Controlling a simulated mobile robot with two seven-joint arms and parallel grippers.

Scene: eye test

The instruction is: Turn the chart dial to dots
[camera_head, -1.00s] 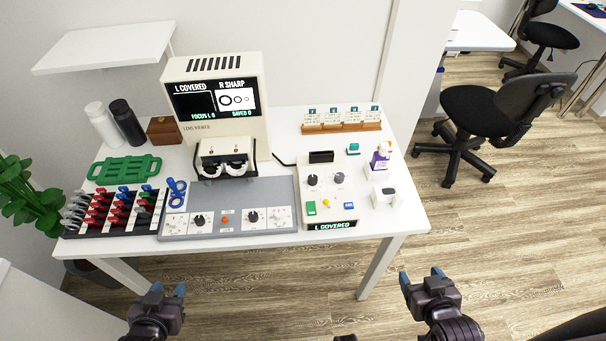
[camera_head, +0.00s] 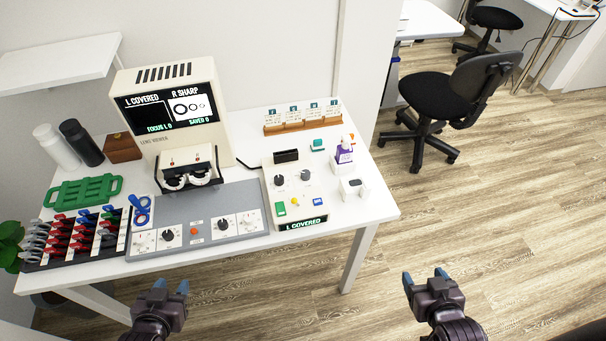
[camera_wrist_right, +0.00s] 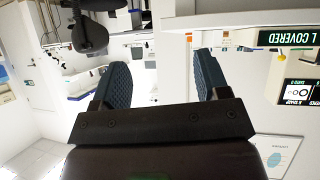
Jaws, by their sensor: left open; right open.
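A cream control box (camera_head: 294,196) stands at the right front of the white table (camera_head: 330,218). On it are two dials, a black dial (camera_head: 279,181) at left and a grey dial (camera_head: 305,175) at right. Their labels are too small to read, so I cannot tell which is the chart dial. The lens viewer screen (camera_head: 168,102) reads "L COVERED" and "R SHARP", with rings shown at right. My left gripper (camera_head: 171,287) and right gripper (camera_head: 424,278) are open and empty, in front of the table, apart from the box. Right fingers show in the right wrist view (camera_wrist_right: 162,80).
A grey panel (camera_head: 200,205) with knobs lies left of the box. A lens rack (camera_head: 75,240), green tray (camera_head: 85,192) and two bottles (camera_head: 80,142) stand further left.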

